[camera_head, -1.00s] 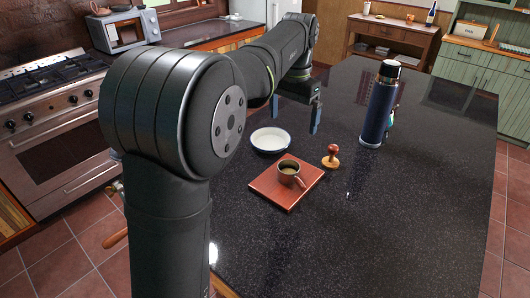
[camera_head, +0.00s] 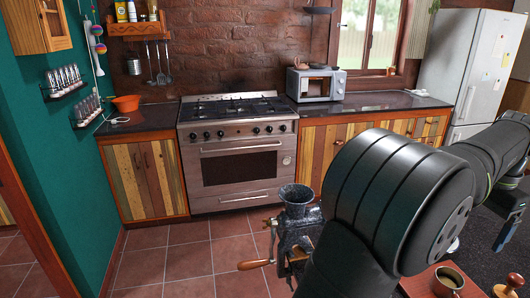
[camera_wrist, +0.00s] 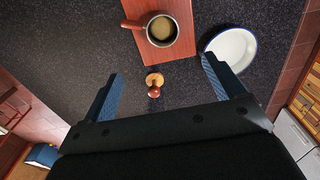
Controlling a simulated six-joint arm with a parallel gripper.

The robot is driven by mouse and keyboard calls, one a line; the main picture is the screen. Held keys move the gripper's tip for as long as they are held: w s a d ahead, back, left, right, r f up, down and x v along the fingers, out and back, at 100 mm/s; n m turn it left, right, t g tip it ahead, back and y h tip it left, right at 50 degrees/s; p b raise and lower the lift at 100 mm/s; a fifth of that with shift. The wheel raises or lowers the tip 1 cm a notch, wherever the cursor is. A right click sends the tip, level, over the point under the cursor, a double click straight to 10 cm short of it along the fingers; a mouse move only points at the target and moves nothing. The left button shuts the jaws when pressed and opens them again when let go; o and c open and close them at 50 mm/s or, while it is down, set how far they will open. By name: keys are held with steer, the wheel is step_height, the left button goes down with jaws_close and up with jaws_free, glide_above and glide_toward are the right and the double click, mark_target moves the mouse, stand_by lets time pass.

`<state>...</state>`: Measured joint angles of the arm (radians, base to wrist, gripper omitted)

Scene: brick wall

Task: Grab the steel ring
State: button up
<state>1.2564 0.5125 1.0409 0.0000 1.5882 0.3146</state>
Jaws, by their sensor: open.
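I cannot make out a steel ring in either current view. My gripper (camera_wrist: 162,70) is open and empty in the wrist view, with its two blue fingers spread above the dark speckled counter (camera_wrist: 75,60). In the head view my gripper is at the right edge, partly cut off. A wooden stamp (camera_wrist: 154,82) with a dark red knob stands on the counter between the fingers in the picture, apart from them.
A mug (camera_wrist: 160,30) of brown liquid sits on a red-brown board (camera_wrist: 150,57). A white blue-rimmed dish (camera_wrist: 232,45) lies beside the right finger in the picture. A dark grinder (camera_head: 296,215) with a wooden handle stands left of my arm. A stove (camera_head: 238,160) is behind.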

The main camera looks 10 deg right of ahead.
steer(key=a+n, duration=0.1)
steer(key=n+t+h, duration=0.2)
steer(key=n+h, duration=0.2)
steer(key=n, duration=0.1)
glide_above(447, 283)
steer(key=s+a, duration=0.1)
steer(key=a, duration=0.2)
step_height(447, 283, down, 13)
steer(key=shift+s+d+f, duration=0.15)
steer(key=x, duration=0.5)
steer(key=shift+s+f, duration=0.1)
steer(key=shift+f, duration=0.05)
steer(key=c, duration=1.1)
